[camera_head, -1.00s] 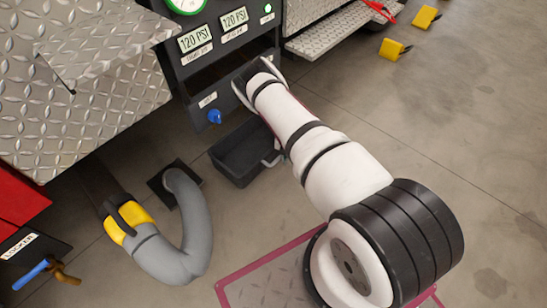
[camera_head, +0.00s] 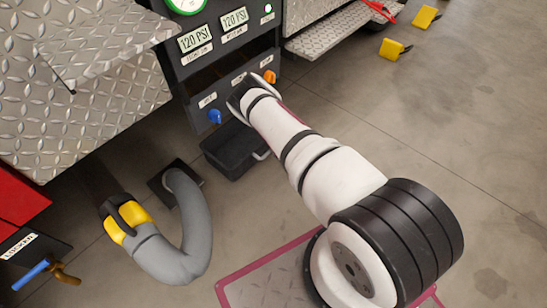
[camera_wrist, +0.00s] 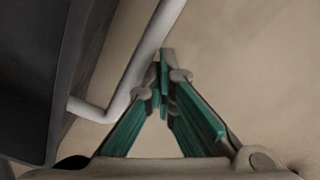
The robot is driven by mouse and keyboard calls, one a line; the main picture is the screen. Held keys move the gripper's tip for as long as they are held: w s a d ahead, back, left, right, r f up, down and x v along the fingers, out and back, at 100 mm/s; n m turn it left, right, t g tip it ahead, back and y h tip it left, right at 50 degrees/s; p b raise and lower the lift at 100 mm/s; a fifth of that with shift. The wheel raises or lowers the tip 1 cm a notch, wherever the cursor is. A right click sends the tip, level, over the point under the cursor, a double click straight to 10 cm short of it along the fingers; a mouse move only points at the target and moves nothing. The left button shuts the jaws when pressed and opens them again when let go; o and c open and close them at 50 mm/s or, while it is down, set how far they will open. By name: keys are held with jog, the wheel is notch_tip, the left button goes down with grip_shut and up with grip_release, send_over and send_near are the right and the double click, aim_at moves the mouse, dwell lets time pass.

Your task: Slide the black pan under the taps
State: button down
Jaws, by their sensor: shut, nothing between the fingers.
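The black pan (camera_head: 232,158) is on the floor at the foot of the dark pump panel, with its far part tucked below the panel's lower edge. Its pale bar handle (camera_head: 262,155) is on the side near my arm. In the wrist view the pan's dark wall (camera_wrist: 35,75) fills the left and the handle (camera_wrist: 138,80) runs beside my gripper (camera_wrist: 164,65). My gripper is shut and empty, with its tips close to the handle; I cannot tell if they touch. The blue tap (camera_head: 215,116) and orange tap (camera_head: 270,76) are on the panel above; my arm hides the part between.
A grey hose (camera_head: 195,225) with a yellow coupling (camera_head: 125,222) lies left of the pan. Diamond-plate steps (camera_head: 90,60) overhang at the left. Yellow chocks (camera_head: 393,48) lie at the upper right. The floor right of my arm is clear.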

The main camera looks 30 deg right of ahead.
jog(key=shift+s+d+p, duration=0.15)
jog(key=shift+s+p, duration=0.15)
jog(key=shift+s+d, duration=0.15)
jog(key=shift+s, duration=0.2)
jog(key=shift+s+d+p, duration=0.1)
jog(key=shift+s+p, duration=0.2)
jog(key=shift+p, duration=0.1)
jog(key=shift+s+d, duration=0.1)
jog(key=shift+s, duration=0.25)
jog(key=shift+s, duration=0.1)
jog(key=shift+p, duration=0.3)
notch_tip(320, 180, up, 10)
jog(key=p, duration=0.6)
dwell(0.6)
dwell(0.4)
